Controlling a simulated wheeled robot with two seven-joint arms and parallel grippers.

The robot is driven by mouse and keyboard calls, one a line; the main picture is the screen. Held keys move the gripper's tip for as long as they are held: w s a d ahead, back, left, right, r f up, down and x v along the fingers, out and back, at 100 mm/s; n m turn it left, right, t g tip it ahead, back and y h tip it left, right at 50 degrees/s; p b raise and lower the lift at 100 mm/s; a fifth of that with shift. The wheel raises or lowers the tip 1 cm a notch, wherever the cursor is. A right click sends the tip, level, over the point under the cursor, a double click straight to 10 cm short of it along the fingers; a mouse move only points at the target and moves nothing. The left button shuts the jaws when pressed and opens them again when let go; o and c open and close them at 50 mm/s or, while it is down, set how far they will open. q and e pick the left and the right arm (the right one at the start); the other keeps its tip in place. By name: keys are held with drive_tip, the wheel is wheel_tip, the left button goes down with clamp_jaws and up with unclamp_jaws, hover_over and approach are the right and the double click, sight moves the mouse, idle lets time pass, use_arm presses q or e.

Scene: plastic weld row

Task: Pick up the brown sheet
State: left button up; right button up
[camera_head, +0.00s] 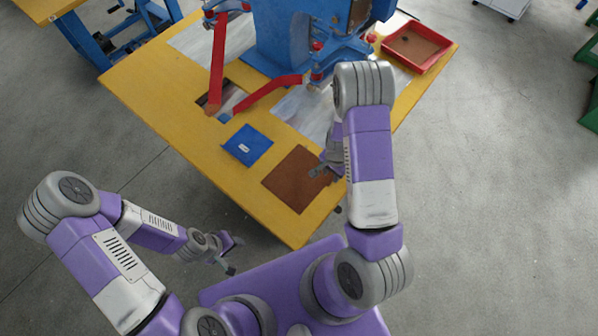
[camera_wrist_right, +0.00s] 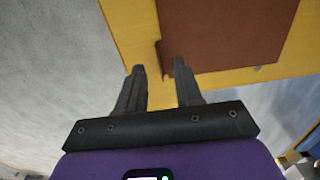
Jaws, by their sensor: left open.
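The brown sheet (camera_head: 292,184) lies flat on the yellow table (camera_head: 262,212), near its front corner. It also shows at the top of the right wrist view (camera_wrist_right: 222,35). My right gripper (camera_head: 320,172) is at the sheet's right side in the head view. In the right wrist view its two fingers (camera_wrist_right: 158,70) are apart, with nothing clearly held between them, and the fingertips are close to a corner of the sheet. Whether they touch it, I cannot tell. My left gripper (camera_head: 232,254) is open and empty, off the table's front edge.
A blue sheet (camera_head: 247,145) lies left of the brown one. Behind stand a blue machine (camera_head: 290,35) with red arms (camera_head: 217,65) and a red tray (camera_head: 416,47). Pale sheets (camera_head: 305,112) lie near the machine.

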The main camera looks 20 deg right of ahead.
sight(331, 182)
drive_tip(key=f, duration=0.5)
drive_tip(key=shift+s+f, duration=0.2)
clamp_jaws()
